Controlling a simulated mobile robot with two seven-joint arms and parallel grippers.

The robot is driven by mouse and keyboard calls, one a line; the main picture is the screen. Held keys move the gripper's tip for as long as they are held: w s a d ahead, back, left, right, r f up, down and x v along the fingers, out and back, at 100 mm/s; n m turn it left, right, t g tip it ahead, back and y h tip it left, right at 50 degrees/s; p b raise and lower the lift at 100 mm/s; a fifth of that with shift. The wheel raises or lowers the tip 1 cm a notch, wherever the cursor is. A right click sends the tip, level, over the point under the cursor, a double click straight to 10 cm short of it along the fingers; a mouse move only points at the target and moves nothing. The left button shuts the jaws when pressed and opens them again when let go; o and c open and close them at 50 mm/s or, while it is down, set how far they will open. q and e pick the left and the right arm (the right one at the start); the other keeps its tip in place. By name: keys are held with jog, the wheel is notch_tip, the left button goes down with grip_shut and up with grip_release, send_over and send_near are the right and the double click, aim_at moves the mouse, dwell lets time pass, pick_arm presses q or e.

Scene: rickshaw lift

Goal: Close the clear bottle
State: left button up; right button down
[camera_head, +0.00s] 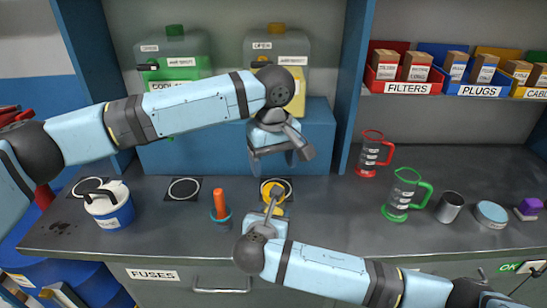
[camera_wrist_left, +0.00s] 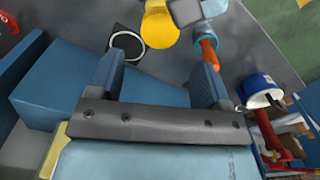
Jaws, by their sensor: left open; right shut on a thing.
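The clear bottle (camera_head: 276,55) is most likely the pale one with a yellow top, standing at the back behind my left arm. It carries an OPEN label, and its lower part is partly hidden. My left gripper (camera_head: 273,160) is open and empty in front of the blue box, below that bottle. My right gripper (camera_head: 272,198) is shut on a small yellow round piece (camera_head: 277,185) at the round mat in the middle of the counter. In the left wrist view the yellow piece (camera_wrist_left: 160,25) shows beside the mat (camera_wrist_left: 127,42).
A green coolant bottle (camera_head: 174,58) stands at the back left. A blue box (camera_head: 215,150) fills the back of the counter. A teal cup with an orange handle (camera_head: 220,205), a blue-white pot (camera_head: 112,208), red jug (camera_head: 372,153) and green jug (camera_head: 402,195) stand around. An empty mat (camera_head: 184,189) is left.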

pick_arm(q)
send_over(274, 211)
jog(key=w, duration=0.3)
notch_tip(274, 211, down, 7)
jog(key=shift+s+f, duration=0.1)
jog(key=shift+s, duration=0.05)
jog(key=c, duration=0.9)
jog(key=m, duration=0.4)
jog(key=shift+c, duration=0.2)
jog(key=m, duration=0.5)
jog(key=shift+m, duration=0.4)
jog(key=shift+a, duration=0.1)
jog(key=o, duration=1)
